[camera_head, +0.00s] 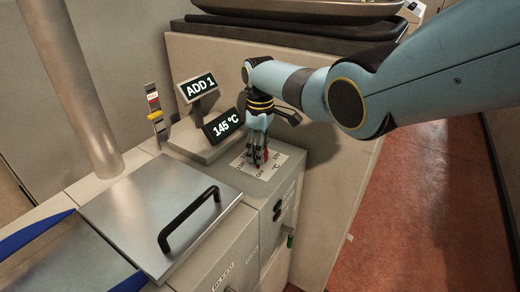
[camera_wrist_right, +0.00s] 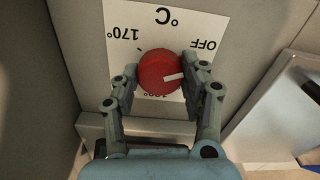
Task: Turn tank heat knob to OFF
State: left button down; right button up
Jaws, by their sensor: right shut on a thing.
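The tank heat knob (camera_wrist_right: 160,72) is red and round with a white pointer line. It sits on a white label plate (camera_wrist_right: 150,26) marked 170°, °C and OFF, upside down in the right wrist view. The pointer line points to the right, below the OFF mark. My right gripper (camera_wrist_right: 161,75) is shut on the knob, with one finger on each side. In the head view my right gripper (camera_head: 257,158) reaches down onto the label plate (camera_head: 270,166) and hides most of the knob. My left gripper is not in view.
A display (camera_head: 222,125) reads 145 °C, and another (camera_head: 197,88) reads ADD 1. A metal lid (camera_head: 150,205) with a black handle (camera_head: 190,220) lies to the left. Red floor lies to the right.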

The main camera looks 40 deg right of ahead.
jog(key=shift+n, duration=0.5)
jog(key=o, duration=1.2)
notch_tip(320, 180, up, 12)
jog(key=shift+f, duration=0.1)
